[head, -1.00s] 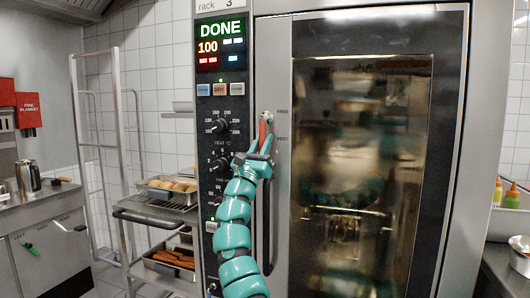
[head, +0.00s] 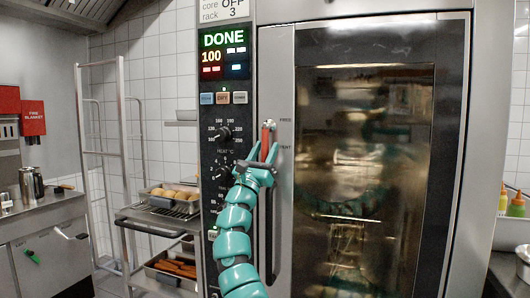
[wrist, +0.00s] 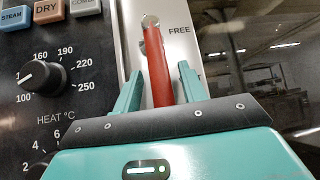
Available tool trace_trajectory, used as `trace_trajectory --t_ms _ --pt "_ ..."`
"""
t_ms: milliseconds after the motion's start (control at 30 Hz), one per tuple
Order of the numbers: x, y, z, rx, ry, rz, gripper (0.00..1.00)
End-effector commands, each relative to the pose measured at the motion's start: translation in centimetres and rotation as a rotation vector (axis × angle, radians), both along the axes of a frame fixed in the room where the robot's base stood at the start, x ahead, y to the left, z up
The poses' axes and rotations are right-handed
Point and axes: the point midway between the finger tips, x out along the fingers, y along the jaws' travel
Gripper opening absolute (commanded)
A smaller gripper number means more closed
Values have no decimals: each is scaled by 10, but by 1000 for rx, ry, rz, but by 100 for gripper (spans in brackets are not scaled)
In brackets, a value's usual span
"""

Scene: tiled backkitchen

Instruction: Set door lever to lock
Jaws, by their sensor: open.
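The door lever (head: 267,140) is red and hangs down from a silver pivot at the top of the oven door's left edge strip. In the wrist view the lever (wrist: 159,68) tilts slightly, its lower end to the right and hidden behind my gripper's body. The label FREE (wrist: 179,30) is beside the pivot. A second, lower label (head: 288,147) is partly covered and hard to read. My gripper (wrist: 160,74) is open, with one teal finger on each side of the lever and visible gaps to both. The gripper also shows in the head view (head: 265,153).
The control panel (head: 223,135) with knobs is just left of the lever. A long vertical handle (head: 271,235) runs below it, partly behind my arm. The glass door (head: 365,180) is closed. A rack (head: 105,150) and trays (head: 170,200) stand at left.

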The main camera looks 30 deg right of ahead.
Motion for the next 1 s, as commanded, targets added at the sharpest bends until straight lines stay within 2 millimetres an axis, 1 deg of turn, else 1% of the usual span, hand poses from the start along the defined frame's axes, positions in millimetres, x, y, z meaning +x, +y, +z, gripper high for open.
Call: trace_trajectory --t_ms 167,267,567,1000 --pt "-1 5 -5 1 1 1 41" --pt "-5 11 -12 1 0 2 41" --pt "-20 37 -44 3 0 1 41" --pt "-46 86 -99 1 2 2 41"
